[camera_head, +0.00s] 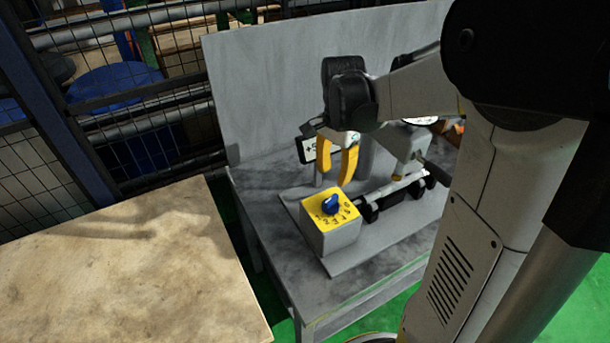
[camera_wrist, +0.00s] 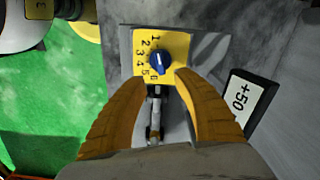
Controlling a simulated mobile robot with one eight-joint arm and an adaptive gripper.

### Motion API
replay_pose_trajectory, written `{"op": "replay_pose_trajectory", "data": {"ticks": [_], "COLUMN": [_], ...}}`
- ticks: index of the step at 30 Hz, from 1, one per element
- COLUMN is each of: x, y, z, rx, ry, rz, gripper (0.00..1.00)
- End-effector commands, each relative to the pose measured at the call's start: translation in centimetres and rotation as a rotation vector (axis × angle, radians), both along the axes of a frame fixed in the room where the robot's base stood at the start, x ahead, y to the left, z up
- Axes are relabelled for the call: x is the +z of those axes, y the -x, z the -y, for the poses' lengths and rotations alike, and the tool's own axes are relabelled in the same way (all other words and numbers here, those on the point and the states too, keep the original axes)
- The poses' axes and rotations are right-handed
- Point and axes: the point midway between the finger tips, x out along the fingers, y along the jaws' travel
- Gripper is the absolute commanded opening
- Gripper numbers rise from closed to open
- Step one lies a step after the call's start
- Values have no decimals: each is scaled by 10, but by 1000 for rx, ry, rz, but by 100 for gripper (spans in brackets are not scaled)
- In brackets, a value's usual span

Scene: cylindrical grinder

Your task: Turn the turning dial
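The turning dial is a blue knob (camera_head: 330,204) on the yellow numbered top of a grey box (camera_head: 338,238). In the wrist view the blue knob (camera_wrist: 160,63) sits on the yellow plate (camera_wrist: 178,43), with numbers along its left side. My gripper (camera_head: 336,181) has two yellow fingers pointing down, above and slightly behind the dial. In the wrist view my gripper (camera_wrist: 160,78) has its fingers spread apart with nothing between them, just short of the knob. The fingers do not appear to touch the knob.
The box stands on a grey table (camera_head: 350,290) with a grey back panel (camera_head: 270,90). A "+50" sign (camera_wrist: 240,97) is right of my fingers in the wrist view. A grinder mechanism (camera_head: 400,195) lies right of the box. A wooden tabletop (camera_head: 120,270) is at left.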

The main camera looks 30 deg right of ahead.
Motion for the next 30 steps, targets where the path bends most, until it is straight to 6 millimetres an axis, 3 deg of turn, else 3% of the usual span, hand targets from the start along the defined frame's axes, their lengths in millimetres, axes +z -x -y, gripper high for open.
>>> {"op": "replay_pose_trajectory", "data": {"ticks": [15,21,29,30], "x": [-91,-105,-105,-105], "y": [0,0,0,0], "z": [0,0,0,0], "rx": [2,2,2,2], "ry": [1,1,1,1], "rz": [1,1,1,1], "gripper": [36,36,36,29]}}
